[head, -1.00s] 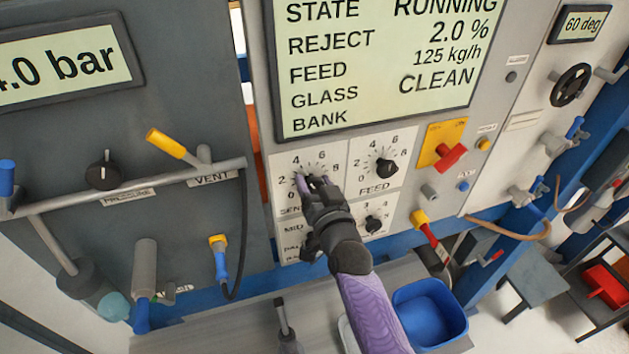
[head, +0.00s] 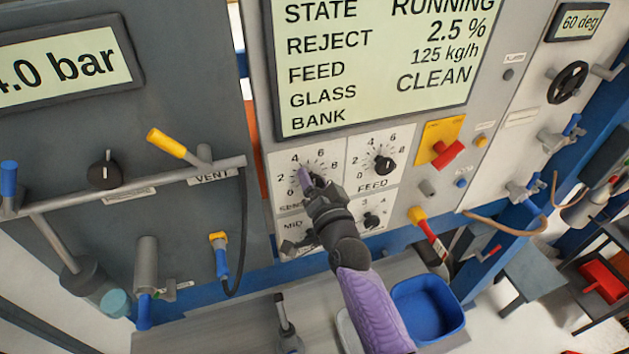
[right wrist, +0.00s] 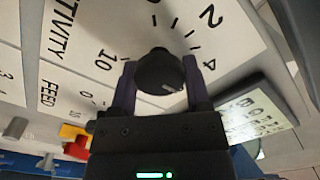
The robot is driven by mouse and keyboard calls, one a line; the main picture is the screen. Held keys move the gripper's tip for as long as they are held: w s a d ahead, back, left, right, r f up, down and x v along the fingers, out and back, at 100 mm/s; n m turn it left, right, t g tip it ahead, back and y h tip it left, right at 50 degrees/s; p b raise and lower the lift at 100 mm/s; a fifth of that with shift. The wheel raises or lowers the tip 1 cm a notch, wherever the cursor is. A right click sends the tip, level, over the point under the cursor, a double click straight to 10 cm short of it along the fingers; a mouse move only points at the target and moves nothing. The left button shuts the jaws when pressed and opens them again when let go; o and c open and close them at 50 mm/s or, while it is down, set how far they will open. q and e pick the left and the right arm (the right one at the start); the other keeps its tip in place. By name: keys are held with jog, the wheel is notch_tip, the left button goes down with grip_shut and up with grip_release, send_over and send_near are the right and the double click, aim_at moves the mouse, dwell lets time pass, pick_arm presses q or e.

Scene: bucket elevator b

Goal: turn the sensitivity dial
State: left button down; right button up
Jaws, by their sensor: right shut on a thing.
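The sensitivity dial is a dark round knob (right wrist: 160,72) with a pale pointer mark, on a white scale plate printed SENSITIVITY in the right wrist view. My right gripper (head: 309,181) is at this dial in the head view and hides most of it. In the right wrist view its two purple fingers are on opposite sides of the knob, shut on it. The display (head: 375,65) above reads RUNNING, REJECT 2.5 %, 125 kg/h and CLEAN. My left gripper is not in view.
The FEED dial (head: 384,165) is close to the right of my gripper, with a smaller dial (head: 371,220) below it. A red handle on a yellow plate (head: 443,130) is further right. A blue bin (head: 428,308) stands below on the bench.

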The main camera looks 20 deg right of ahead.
jog(key=o, duration=1.3)
jog(key=s, duration=1)
jog(key=shift+d, duration=0.15)
